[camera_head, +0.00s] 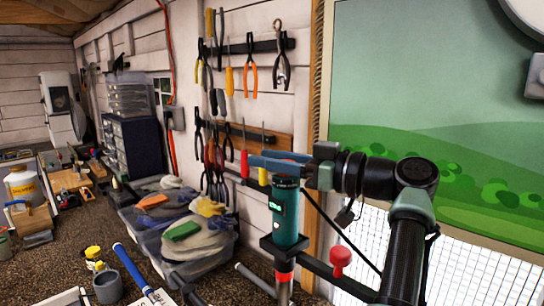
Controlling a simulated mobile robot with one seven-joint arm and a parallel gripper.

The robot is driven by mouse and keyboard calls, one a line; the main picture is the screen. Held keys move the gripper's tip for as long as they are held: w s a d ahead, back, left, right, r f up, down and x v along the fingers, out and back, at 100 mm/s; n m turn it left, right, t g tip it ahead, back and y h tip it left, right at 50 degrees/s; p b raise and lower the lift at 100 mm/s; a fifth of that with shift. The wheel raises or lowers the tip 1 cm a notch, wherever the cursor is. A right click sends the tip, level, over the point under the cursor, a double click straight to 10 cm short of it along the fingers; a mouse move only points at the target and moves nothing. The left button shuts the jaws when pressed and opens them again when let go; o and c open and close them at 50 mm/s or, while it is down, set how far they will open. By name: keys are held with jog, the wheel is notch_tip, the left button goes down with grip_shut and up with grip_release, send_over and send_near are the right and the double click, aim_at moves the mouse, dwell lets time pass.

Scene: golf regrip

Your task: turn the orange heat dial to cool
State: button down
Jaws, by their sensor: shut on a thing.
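A teal upright cylinder (286,215) with a small lit green display stands in a dark bracket, right of centre. My gripper (278,163) comes in from the right, its blue fingers level across the cylinder's top. The fingers are closed together there. The orange heat dial does not show; the spot at the cylinder's top is covered by the fingers, so its setting cannot be read. A red-orange band (284,277) circles the post below the cylinder.
A red knob (340,258) rises from the dark bracket arm (318,268) close under my arm. Pliers (251,68) and screwdrivers hang on the wall behind. A clear bin (190,262) of cloths stands left. A blue-handled club (130,268) lies at front left.

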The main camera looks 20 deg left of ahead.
jog(key=shift+s+n+g+p, duration=0.2)
jog(key=shift+n+g+p, duration=0.5)
jog(key=shift+g, duration=0.4)
jog(key=shift+c, duration=2.4)
grip_release()
